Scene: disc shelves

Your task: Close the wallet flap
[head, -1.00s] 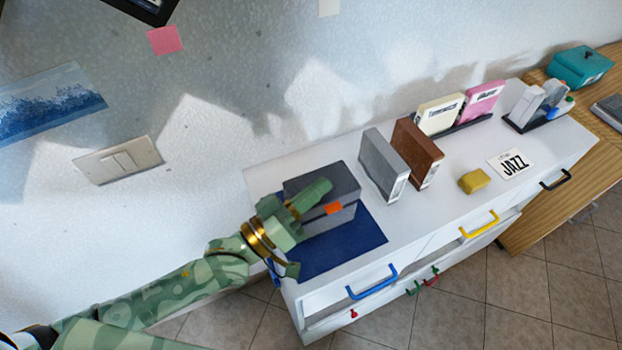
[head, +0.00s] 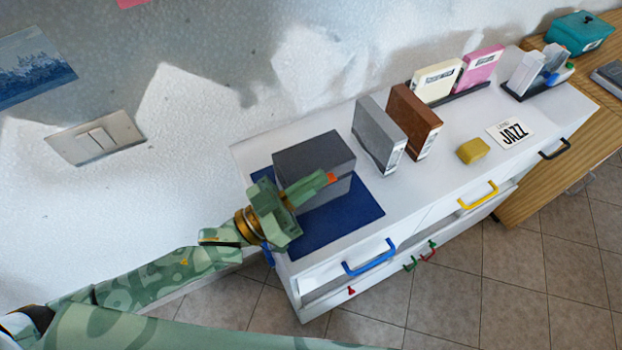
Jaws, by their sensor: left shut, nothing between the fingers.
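The wallet is most likely the dark grey box-shaped case (head: 312,157) with an orange tab (head: 332,178) on its front. It stands on a dark blue mat (head: 352,212) at the left end of the white cabinet. Its grey top lies flat and looks closed, though my gripper covers part of the front. My left gripper (head: 322,184) is shut and empty, its fingertips at the front of the case near the orange tab. I cannot tell if they touch it. My right gripper is not in view.
Right of the case stand a grey case (head: 376,135) and a brown case (head: 412,122). A yellow block (head: 473,151) and a JAZZ card (head: 510,132) lie on the white top (head: 440,180). Blue (head: 370,258) and yellow (head: 480,196) handles stick out in front.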

